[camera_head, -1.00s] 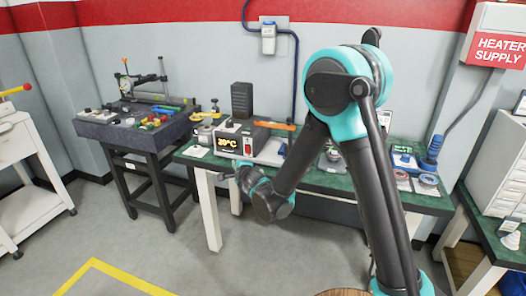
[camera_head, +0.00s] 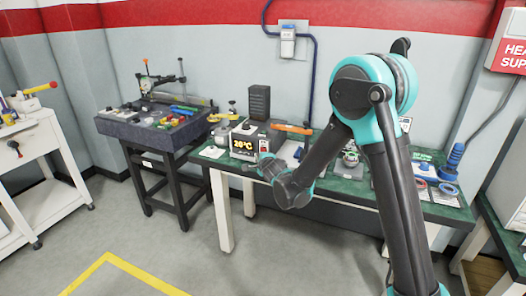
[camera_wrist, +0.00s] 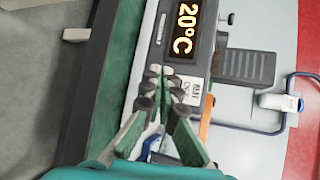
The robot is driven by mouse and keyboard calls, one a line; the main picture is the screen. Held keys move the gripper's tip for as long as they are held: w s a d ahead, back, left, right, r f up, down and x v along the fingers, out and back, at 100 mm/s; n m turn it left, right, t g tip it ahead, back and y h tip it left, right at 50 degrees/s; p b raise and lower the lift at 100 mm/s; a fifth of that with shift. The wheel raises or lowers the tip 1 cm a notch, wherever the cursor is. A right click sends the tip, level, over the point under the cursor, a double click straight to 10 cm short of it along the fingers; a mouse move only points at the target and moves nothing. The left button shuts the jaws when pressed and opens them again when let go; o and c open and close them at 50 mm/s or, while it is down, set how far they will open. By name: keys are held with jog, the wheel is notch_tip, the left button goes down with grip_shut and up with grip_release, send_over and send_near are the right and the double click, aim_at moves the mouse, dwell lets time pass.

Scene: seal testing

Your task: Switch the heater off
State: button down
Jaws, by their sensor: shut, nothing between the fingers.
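The heater is a dark box with a pale front and a lit 20°C display (camera_head: 243,143), standing on the green bench. The display also shows in the wrist view (camera_wrist: 183,30). A small switch panel (camera_head: 264,146) sits right of the display; it also shows in the wrist view (camera_wrist: 194,88), partly behind a finger, and its setting is too small to read. My gripper (camera_head: 268,165) is in front of the heater's right part, just below the panel in the picture. In the wrist view my gripper (camera_wrist: 165,86) is shut and empty; I cannot tell whether it touches the heater.
A dark finned block (camera_head: 259,102) stands behind the display. An orange-handled tool (camera_head: 292,129) lies right of the heater. A wall box marked HEATER SUPPLY (camera_head: 512,50) hangs at right. A granite table (camera_head: 140,128) stands left; floor in front is clear.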

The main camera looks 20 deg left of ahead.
jog(key=shift+w+d+r, duration=0.1)
jog(key=shift+w+r, duration=0.05)
jog(key=shift+w, duration=1)
jog(key=shift+w, duration=0.15)
dwell(0.5)
jog(key=shift+w, duration=0.25)
jog(key=shift+w+r, duration=0.1)
jog(key=shift+w, duration=0.2)
dwell(0.6)
dwell(0.4)
jog(key=shift+s, duration=0.75)
jog(key=shift+s+a+f, duration=0.1)
jog(key=shift+s+f, duration=0.1)
jog(key=shift+s, duration=1.05)
jog(key=shift+s+a+f, duration=0.1)
jog(key=shift+s+f, duration=0.1)
jog(key=shift+s, duration=1)
jog(key=shift+d, duration=0.1)
